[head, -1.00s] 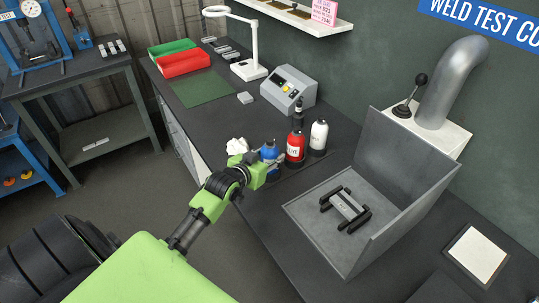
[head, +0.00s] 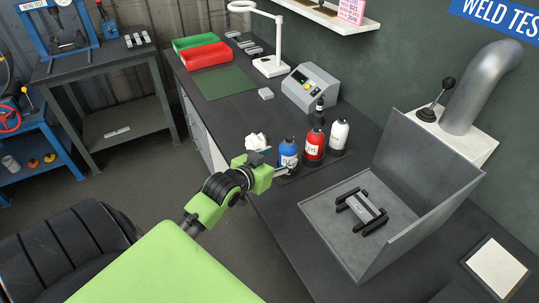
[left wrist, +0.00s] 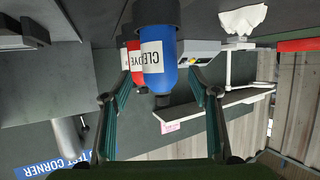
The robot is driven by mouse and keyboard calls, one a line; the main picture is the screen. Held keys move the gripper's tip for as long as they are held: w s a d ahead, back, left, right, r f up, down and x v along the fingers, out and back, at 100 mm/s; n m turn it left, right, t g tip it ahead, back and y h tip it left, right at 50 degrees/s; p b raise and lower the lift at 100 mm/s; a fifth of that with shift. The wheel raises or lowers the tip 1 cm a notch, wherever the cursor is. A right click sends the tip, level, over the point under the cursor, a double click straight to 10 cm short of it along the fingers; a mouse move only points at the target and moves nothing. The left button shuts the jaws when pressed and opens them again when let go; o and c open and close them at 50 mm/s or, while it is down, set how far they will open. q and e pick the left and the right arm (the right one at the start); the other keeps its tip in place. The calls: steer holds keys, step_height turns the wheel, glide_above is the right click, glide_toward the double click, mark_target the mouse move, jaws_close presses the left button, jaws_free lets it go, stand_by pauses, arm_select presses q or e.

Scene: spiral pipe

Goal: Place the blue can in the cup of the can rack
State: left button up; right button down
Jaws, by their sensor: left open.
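The blue can (head: 288,156) stands upright at the left end of a row with a red can (head: 314,146) and a white can (head: 338,135). Its base sits in a dark round cup of the can rack (left wrist: 155,12), seen in the upside-down left wrist view. There the blue can (left wrist: 155,62) shows a white label, between and beyond the fingertips. My left gripper (head: 279,162) is open and empty, just left of and in front of the can. A gap shows on both sides of the can. My right gripper is not in view.
An open grey metal booth (head: 320,221) with a small black-and-grey fixture (head: 362,211) stands to the right. A crumpled white cloth (head: 256,141) lies behind my gripper. A grey control box (head: 310,88) is behind the cans.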

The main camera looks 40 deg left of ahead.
arm_select(q)
steer(key=shift+b+v, duration=0.3)
steer(key=shift+v, duration=2.6)
